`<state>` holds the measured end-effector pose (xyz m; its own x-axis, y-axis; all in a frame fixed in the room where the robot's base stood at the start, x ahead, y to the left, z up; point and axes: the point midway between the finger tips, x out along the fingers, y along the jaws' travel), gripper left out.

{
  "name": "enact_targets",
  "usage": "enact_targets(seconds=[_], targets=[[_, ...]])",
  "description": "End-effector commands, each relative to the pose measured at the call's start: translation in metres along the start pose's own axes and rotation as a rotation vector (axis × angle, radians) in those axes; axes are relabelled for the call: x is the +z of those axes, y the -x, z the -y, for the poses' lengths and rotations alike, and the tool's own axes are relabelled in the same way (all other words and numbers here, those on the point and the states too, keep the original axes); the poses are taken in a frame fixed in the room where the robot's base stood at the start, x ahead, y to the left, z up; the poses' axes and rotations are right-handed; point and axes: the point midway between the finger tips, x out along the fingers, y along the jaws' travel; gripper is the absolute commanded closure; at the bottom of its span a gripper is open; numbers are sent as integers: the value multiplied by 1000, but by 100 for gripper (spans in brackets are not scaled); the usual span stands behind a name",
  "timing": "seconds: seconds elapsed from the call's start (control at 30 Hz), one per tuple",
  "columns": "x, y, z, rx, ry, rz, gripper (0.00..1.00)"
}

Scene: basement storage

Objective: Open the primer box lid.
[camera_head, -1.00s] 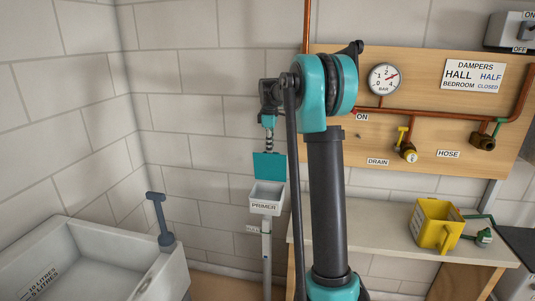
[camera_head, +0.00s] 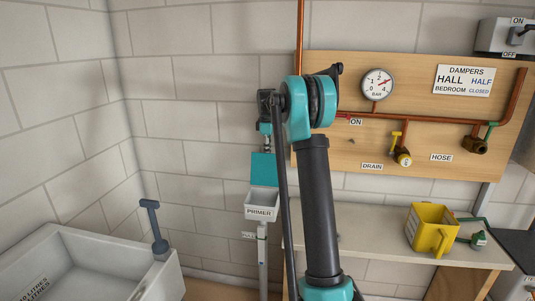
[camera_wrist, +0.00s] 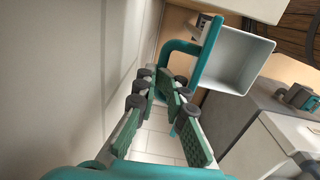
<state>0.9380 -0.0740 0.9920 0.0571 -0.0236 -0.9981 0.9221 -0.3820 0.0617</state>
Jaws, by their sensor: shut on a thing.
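The primer box (camera_head: 260,212) is a small white open-topped box on a post against the wall, labelled PRIMER. Its teal lid (camera_head: 263,169) stands raised at the back of the box, roughly upright, and the box mouth shows. My gripper (camera_head: 266,146) is just above the lid's top edge, partly hidden by my arm. In the wrist view, the lid (camera_wrist: 207,52) is seen nearly edge-on beside the white box interior (camera_wrist: 238,60). My gripper (camera_wrist: 165,88) is shut on the lid's teal handle, which passes between the fingers; the exact contact is partly hidden.
A white sink (camera_head: 75,262) with a blue-grey lever (camera_head: 152,222) stands at the left. A wooden board (camera_head: 410,150) with gauge, pipes and valves is at the right. A yellow jug (camera_head: 432,228) stands on the shelf (camera_head: 375,222). The wall runs close behind the box.

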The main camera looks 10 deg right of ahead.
Motion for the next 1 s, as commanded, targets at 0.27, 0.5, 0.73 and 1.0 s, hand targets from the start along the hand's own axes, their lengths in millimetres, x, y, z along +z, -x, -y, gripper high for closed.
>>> enact_targets(seconds=[0.27,0.5,0.73,1.0], targets=[[0,-8,-2,3,-1,0,100],[0,-7,-2,5,-1,0,83],[0,-6,-1,4,0,-1,83],[0,21,-1,4,0,-1,83]])
